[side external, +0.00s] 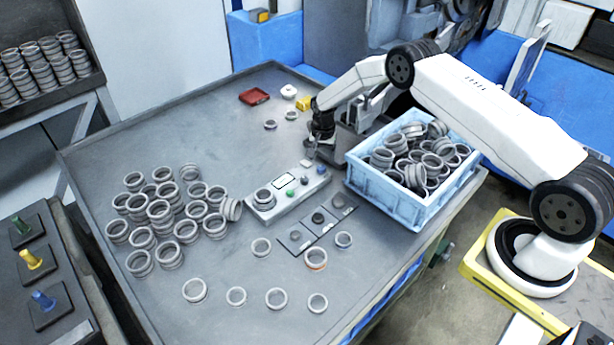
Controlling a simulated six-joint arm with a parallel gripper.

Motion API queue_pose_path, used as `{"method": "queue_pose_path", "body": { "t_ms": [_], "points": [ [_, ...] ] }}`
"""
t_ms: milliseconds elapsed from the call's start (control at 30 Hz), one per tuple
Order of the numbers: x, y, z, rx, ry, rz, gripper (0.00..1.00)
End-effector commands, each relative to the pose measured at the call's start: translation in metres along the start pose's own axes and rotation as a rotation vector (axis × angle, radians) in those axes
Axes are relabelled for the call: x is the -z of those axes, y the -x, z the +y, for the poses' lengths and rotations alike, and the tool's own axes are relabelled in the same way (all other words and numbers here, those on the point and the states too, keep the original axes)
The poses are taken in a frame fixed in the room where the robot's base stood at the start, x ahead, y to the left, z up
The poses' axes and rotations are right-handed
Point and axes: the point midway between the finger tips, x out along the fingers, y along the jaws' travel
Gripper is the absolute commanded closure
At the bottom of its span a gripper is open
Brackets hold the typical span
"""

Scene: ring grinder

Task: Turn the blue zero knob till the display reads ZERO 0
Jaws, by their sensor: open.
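A light grey gauge unit (272,211) lies on the table, with a ring (264,198) on its left end. Its small white display (284,181) is too small to read. The blue zero knob (321,170) is at the unit's right end, and a green knob or button (290,193) is nearer its middle. My gripper (311,157) is open and points down just behind the right end of the unit, close to the blue knob. I cannot tell whether it touches anything.
A blue crate (385,198) full of rings stands right of the unit. Many loose rings (160,212) are heaped at left, with several more in front. Dark square pads (320,223) lie before the unit. A red tray (254,96) and yellow block (303,103) are behind.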

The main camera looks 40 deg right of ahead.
Motion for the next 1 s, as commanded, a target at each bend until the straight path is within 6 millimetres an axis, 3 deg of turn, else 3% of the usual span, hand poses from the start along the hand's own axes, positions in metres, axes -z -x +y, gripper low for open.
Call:
{"method": "queue_pose_path", "body": {
  "t_ms": [400, 833, 1000],
  "points": [
    [0.000, -0.037, 0.000, 0.001, 0.001, -0.001, 0.24],
    [0.000, -0.041, 0.000, 0.001, 0.001, 0.000, 0.24],
    [0.000, -0.041, 0.000, 0.001, 0.001, 0.000, 0.78]
  ]
}}
